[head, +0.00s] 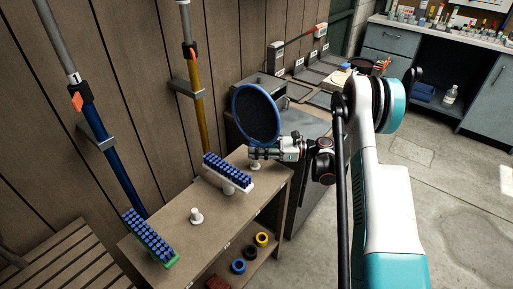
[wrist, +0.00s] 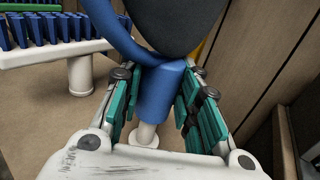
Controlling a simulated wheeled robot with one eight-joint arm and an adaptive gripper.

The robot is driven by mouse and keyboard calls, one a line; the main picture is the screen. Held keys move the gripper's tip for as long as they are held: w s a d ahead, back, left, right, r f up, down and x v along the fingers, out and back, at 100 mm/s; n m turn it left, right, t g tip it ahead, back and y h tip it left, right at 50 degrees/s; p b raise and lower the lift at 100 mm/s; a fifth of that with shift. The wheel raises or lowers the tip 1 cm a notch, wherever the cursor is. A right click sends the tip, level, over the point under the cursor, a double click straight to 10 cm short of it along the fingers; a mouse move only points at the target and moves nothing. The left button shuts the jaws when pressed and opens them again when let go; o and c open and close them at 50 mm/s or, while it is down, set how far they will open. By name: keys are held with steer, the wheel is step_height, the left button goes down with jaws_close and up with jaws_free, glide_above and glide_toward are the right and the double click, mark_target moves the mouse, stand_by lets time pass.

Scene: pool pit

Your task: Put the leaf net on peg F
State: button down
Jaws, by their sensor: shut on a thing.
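The leaf net is a blue hoop (head: 236,112) with dark mesh, held upright above the right end of the wooden bench (head: 180,215) in the head view. My gripper (head: 256,153) is shut on its blue socket. In the wrist view the blue socket (wrist: 163,92) stands between the green finger pads of my gripper (wrist: 160,100). A white peg (wrist: 146,132) shows directly below the socket, in line with it; I cannot tell whether the socket touches it or sits over it. The same peg (head: 256,165) shows under my gripper in the head view. Peg letters are too small to read.
A white brush head with blue bristles (head: 228,172) is on a peg just left of the net. Left of it are a bare white peg (head: 196,216) and a green brush head (head: 150,238). Two poles lean on the wall. A grey cabinet (head: 312,135) stands behind right.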

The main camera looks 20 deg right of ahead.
steer(key=shift+f, duration=0.2)
steer(key=shift+f, duration=0.95)
steer(key=shift+f, duration=0.3)
steer(key=shift+f, duration=0.5)
steer(key=shift+f, duration=0.4)
stand_by(0.4)
stand_by(0.3)
steer(key=c, duration=1.1)
jaws_free()
steer(key=shift+o, duration=0.2)
